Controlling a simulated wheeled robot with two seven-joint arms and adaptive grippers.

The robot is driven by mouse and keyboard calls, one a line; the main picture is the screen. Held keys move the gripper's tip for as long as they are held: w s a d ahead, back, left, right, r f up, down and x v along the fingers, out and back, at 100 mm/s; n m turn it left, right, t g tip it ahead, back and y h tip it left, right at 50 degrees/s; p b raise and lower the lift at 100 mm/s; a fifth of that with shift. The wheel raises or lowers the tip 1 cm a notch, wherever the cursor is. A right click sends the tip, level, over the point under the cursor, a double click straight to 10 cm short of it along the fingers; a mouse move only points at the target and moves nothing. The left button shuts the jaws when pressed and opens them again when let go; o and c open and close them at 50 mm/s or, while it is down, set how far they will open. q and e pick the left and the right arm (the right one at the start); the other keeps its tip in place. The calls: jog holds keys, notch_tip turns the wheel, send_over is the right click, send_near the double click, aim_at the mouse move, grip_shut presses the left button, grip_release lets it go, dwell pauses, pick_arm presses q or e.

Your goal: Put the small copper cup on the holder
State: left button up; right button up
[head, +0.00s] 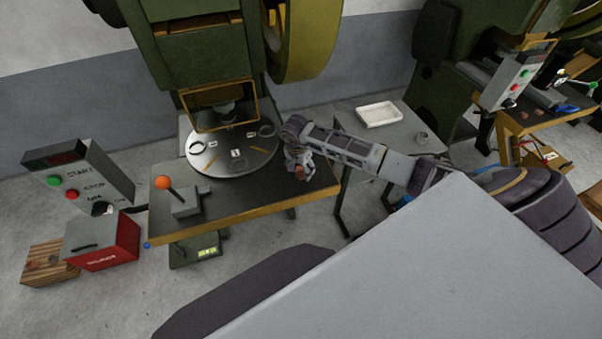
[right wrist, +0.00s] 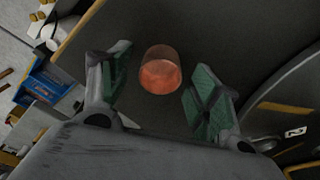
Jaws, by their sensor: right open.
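The small copper cup (right wrist: 160,72) stands on the dark tabletop in the right wrist view, between and just beyond the two fingertips. In the head view the cup (head: 300,173) is a small copper spot at my right gripper (head: 297,163). My right gripper (right wrist: 155,92) is open, with green pads on either side of the cup and a gap to each side. The round turntable (head: 232,163) has numbered marks and ring-shaped holders (head: 267,129) on it. Its edge also shows in the right wrist view (right wrist: 262,108). My left gripper is not in view.
A press with a yellow guard frame (head: 221,88) stands over the back of the turntable. A joystick box (head: 184,199) sits at the table's front left. A white tray (head: 380,114) and a small metal ring-like object (head: 422,137) lie on the side table. A blue bin (right wrist: 47,82) is below the table.

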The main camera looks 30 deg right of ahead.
dwell(0.4)
jog(key=c, duration=1.2)
jog(key=shift+o, duration=0.2)
jog(key=shift+r, duration=0.15)
notch_tip(320, 180, up, 10)
jog(key=shift+b, duration=0.45)
